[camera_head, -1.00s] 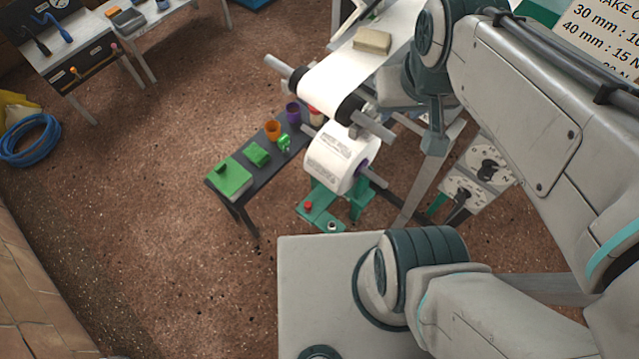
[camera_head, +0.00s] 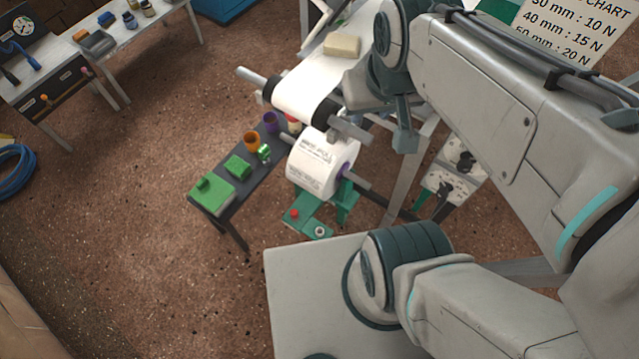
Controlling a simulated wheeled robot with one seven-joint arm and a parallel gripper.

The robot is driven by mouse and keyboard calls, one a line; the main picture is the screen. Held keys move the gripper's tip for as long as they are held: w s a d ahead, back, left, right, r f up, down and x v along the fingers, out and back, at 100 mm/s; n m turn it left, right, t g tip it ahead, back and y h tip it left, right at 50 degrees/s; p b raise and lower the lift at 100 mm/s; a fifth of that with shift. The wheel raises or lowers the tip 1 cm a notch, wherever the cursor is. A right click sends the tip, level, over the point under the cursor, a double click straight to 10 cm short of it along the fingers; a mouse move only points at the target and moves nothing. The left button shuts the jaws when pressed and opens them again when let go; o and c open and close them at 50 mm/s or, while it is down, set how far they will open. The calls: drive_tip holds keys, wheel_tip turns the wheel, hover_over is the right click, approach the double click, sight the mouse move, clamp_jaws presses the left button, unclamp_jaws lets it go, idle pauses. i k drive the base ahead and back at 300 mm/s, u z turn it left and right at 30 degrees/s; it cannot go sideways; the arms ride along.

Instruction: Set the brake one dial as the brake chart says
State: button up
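The brake chart (camera_head: 565,32) is at the top right, partly cut off by the frame edge and my arm. Its readable lines are 30 mm : 10 N, 40 mm : 15 N and 50 mm : 20 N. A pale dial panel (camera_head: 436,179) stands right of the paper roll, partly behind my arm. It carries an upper dark dial (camera_head: 465,162) and a lower dark dial (camera_head: 445,188). Labels and settings are too small to read, so I cannot tell which is brake one. My gripper (camera_head: 405,140) hangs left of the panel, apart from it in the picture; its fingers are not clear.
A printed paper roll (camera_head: 322,165) sits on a green stand (camera_head: 345,205), with paper web (camera_head: 300,92) above. A dark bench (camera_head: 228,215) holds green parts and coloured cups. A work table (camera_head: 165,15) and blue hose (camera_head: 15,170) are left. Floor between is open.

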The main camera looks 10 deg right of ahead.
sight(442, 193)
drive_tip(key=z, duration=1.5)
